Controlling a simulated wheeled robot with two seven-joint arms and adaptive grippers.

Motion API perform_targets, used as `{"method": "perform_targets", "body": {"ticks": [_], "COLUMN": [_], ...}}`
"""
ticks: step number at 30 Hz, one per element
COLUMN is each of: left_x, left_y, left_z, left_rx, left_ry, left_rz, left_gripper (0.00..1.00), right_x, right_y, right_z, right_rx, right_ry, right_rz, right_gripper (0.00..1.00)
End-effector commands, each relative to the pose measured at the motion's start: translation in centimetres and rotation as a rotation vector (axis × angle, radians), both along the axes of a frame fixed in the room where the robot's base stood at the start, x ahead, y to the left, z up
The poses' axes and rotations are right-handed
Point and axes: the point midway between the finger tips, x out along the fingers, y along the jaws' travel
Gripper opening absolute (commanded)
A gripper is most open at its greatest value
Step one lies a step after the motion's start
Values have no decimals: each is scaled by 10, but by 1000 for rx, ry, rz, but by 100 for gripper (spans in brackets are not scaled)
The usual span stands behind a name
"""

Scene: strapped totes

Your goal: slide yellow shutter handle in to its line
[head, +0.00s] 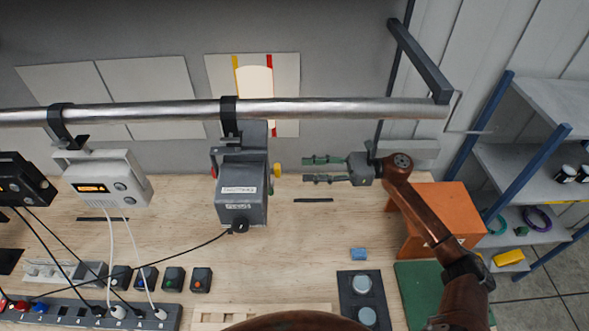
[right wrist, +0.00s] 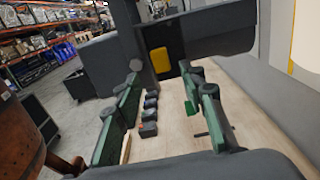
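A grey lamp (head: 242,190) hangs from a metal pipe by a black clamp. Its yellow shutter handle (head: 277,170) sticks out on the right side, and a red handle (head: 214,171) on the left. The yellow handle shows in the right wrist view (right wrist: 160,60), ahead and roughly between the fingers. My right gripper (head: 306,170) is open and empty, its green fingers pointing left, a short gap from the yellow handle. On the wall panel (head: 221,92), a pale light patch (head: 254,88) lies between a yellow line (head: 236,75) and a red line (head: 269,64). My left gripper is out of view.
The pipe (head: 340,107) runs above the wooden bench (head: 300,255). A white unit (head: 105,180) hangs to the left. A black cable leaves the lamp's base. An orange stand (head: 445,210) is under my right arm. The bench between lamp and gripper is mostly clear.

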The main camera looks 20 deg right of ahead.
Motion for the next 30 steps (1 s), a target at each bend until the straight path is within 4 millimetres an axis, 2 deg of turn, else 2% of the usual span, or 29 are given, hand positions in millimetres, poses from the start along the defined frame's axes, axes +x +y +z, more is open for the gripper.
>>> {"method": "perform_targets", "body": {"ticks": [3,9,25,28,30], "left_x": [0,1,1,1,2], "left_y": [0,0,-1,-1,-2], "left_z": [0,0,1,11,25], "left_rx": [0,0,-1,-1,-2], "left_ry": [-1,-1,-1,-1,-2], "left_rz": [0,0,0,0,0], "left_gripper": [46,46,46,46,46], "right_x": [-5,-10,-10,-10,-10], "right_y": [-19,-33,-34,-34,-34], "right_z": [0,0,1,12,26], "right_rx": [1,0,1,1,1], "right_ry": [2,0,0,-1,-1], "right_rz": [-1,0,0,0,0], "right_gripper": [38,38,38,38,38]}}
